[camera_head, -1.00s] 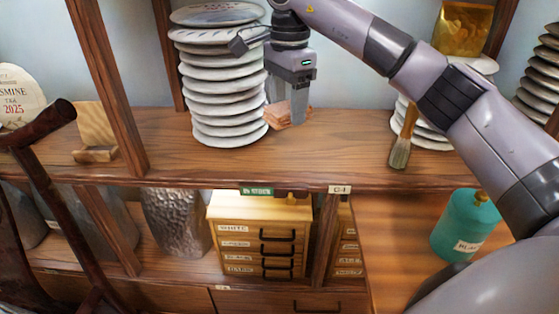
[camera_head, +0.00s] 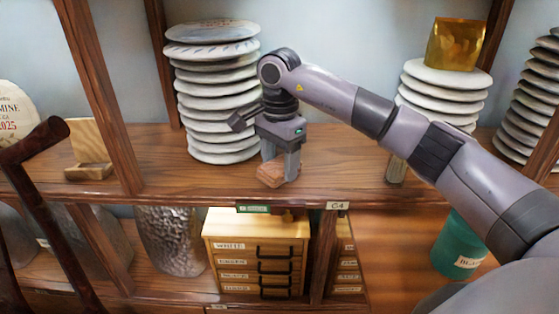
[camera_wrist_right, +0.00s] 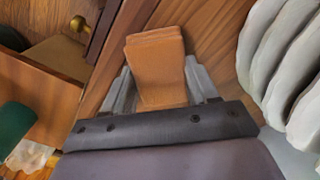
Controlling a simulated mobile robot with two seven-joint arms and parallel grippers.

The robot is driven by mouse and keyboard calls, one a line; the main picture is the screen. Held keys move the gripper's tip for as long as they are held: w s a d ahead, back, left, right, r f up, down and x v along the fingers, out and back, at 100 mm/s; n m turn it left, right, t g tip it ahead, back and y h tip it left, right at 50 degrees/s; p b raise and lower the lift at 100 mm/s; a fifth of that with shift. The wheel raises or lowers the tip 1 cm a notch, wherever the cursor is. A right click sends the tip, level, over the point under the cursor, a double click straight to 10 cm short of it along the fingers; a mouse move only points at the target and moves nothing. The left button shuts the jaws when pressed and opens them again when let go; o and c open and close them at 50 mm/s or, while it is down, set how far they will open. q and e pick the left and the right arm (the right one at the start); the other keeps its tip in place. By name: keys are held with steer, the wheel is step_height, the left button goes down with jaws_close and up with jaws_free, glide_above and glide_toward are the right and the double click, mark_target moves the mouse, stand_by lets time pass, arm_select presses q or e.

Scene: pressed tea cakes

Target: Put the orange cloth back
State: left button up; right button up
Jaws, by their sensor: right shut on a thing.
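The orange cloth (camera_head: 277,175) is a small folded stack. It is at the shelf board just right of the tall stack of pale tea cakes, close to the board's front edge. My right gripper (camera_head: 280,160) points down from above and is shut on it. In the right wrist view the cloth (camera_wrist_right: 157,70) sits between the two grey fingers (camera_wrist_right: 163,90), its far end reaching past their tips. I cannot tell whether it touches the board. My left gripper is not in view.
The tea cake stack (camera_head: 215,100) stands close left of my right gripper. A wooden stand (camera_head: 88,150) is further left, beyond an upright post. Below are a small labelled drawer cabinet (camera_head: 258,245) and a teal canister (camera_head: 458,245). A brush (camera_head: 396,170) is partly behind my arm.

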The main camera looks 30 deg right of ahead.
mark_target(279, 165)
steer(key=shift+f, duration=0.1)
steer(key=shift+f, duration=0.1)
steer(key=o, duration=0.9)
steer(key=shift+o, duration=0.2)
step_height(279, 165, up, 12)
steer(key=shift+p, duration=0.3)
